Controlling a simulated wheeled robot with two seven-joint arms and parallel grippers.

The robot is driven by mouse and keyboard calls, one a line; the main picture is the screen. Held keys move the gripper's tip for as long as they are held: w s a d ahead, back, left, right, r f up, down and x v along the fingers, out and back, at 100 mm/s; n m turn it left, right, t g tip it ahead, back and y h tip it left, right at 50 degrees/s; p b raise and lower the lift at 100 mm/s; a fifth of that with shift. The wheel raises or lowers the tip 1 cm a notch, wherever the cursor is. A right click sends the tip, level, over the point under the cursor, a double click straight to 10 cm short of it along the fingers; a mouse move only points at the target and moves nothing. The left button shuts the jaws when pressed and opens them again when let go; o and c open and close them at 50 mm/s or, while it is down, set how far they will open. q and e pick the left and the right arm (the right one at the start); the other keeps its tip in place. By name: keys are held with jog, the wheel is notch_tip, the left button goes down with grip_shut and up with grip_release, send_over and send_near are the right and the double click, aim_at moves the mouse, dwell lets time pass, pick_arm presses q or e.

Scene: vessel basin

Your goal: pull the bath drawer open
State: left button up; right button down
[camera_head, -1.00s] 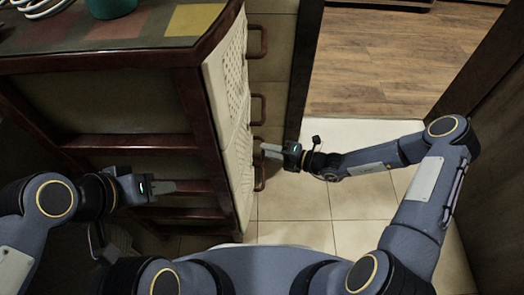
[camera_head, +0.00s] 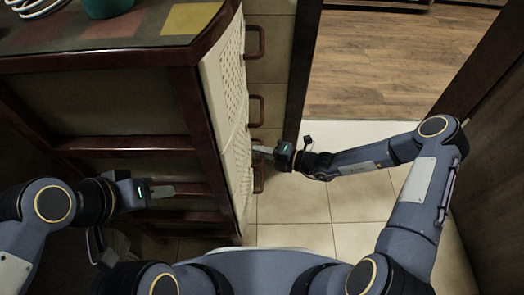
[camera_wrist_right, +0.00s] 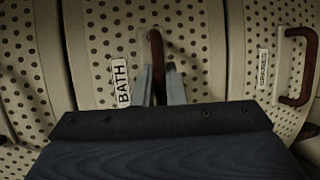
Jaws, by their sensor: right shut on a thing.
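The bath drawer (camera_wrist_right: 95,35) has a pale dotted front with a "BATH" label (camera_wrist_right: 120,82) in the right wrist view. Its dark red-brown bar handle (camera_wrist_right: 156,50) stands between the grey fingers of my right gripper (camera_wrist_right: 160,84), which is shut on it. In the head view my right gripper (camera_head: 261,153) is at the lowest visible handle (camera_head: 258,181), against the side of the cabinet's pale front. No gap at the drawer front is clear. My left gripper (camera_head: 162,190) is beside the cabinet's open-framed side, away from the handles; its finger gap is unclear.
A second labelled front with a handle (camera_wrist_right: 299,65) is at the right in the wrist view. The cabinet top (camera_head: 120,35) holds a green pot (camera_head: 107,6) and coiled white items. Tiled floor (camera_head: 295,200) is clear right of the cabinet; a dark post (camera_head: 297,75) stands behind.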

jog(key=d+p, duration=0.1)
jog(key=d, duration=2.4)
jog(key=shift+d+p, duration=0.35)
jog(key=shift+d, duration=0.05)
jog(key=c, duration=1.5)
grip_release()
jog(key=p+v, duration=0.1)
jog(key=v, duration=0.6)
jog(key=shift+s+d+p, duration=0.2)
jog(key=shift+d+p, duration=0.1)
jog(key=shift+d, duration=0.05)
